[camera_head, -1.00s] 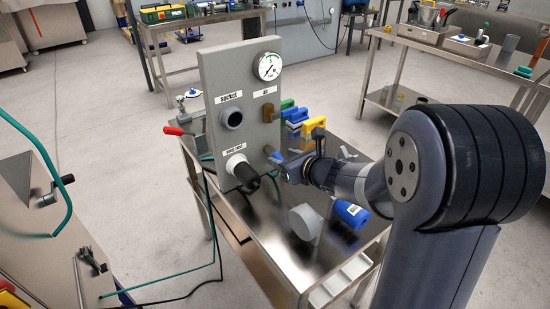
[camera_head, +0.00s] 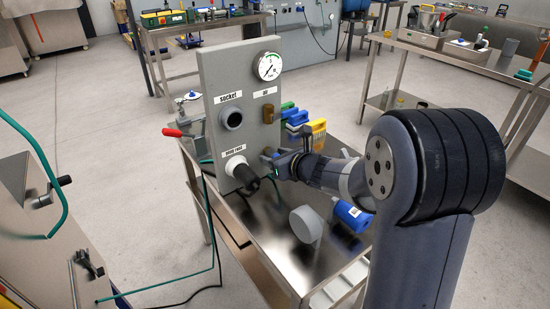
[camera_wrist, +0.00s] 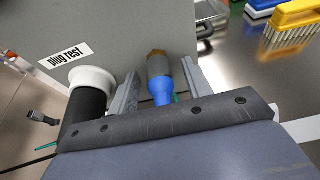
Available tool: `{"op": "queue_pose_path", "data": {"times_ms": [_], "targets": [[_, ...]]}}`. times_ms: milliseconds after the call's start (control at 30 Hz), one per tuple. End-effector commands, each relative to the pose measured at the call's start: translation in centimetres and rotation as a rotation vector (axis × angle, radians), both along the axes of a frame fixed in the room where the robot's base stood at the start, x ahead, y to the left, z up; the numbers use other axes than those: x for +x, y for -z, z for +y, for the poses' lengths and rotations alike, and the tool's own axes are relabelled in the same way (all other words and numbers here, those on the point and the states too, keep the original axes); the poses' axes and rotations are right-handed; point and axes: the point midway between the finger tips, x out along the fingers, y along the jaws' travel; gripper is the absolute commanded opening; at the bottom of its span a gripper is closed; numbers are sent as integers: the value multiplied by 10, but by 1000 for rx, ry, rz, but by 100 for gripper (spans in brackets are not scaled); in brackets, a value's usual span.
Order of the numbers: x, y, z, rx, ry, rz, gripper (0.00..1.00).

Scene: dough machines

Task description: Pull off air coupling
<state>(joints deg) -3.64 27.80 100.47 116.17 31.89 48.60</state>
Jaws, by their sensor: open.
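The air coupling (camera_wrist: 160,77) shows in the wrist view as a grey and blue cylinder with a brass end at the grey panel (camera_wrist: 110,25). A bit of green hose shows beside its near end. My gripper (camera_wrist: 160,88) is open, with one grey finger on each side of the coupling; a narrow gap shows on the right, and contact on the left is unclear. In the head view my gripper (camera_head: 272,164) is at the panel's lower right, and it largely hides the coupling there.
A black plug (camera_wrist: 83,108) sits in the white plug rest (camera_wrist: 93,78), close left of my gripper. The panel (camera_head: 215,75) carries a gauge (camera_head: 268,66), a socket (camera_head: 231,118) and a brass fitting (camera_head: 268,113). A grey cylinder (camera_head: 306,224), a blue object (camera_head: 352,215) and brushes (camera_head: 318,127) are on the metal table.

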Motion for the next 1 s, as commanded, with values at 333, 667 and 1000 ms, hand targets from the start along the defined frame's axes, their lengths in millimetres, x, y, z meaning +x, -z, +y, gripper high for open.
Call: {"op": "queue_pose_path", "data": {"times_ms": [333, 667, 1000], "targets": [[0, 0, 0, -1, 0, -1, 47], [0, 1, 0, 1, 0, -1, 47], [0, 0, 0, 0, 0, 0, 34]]}}
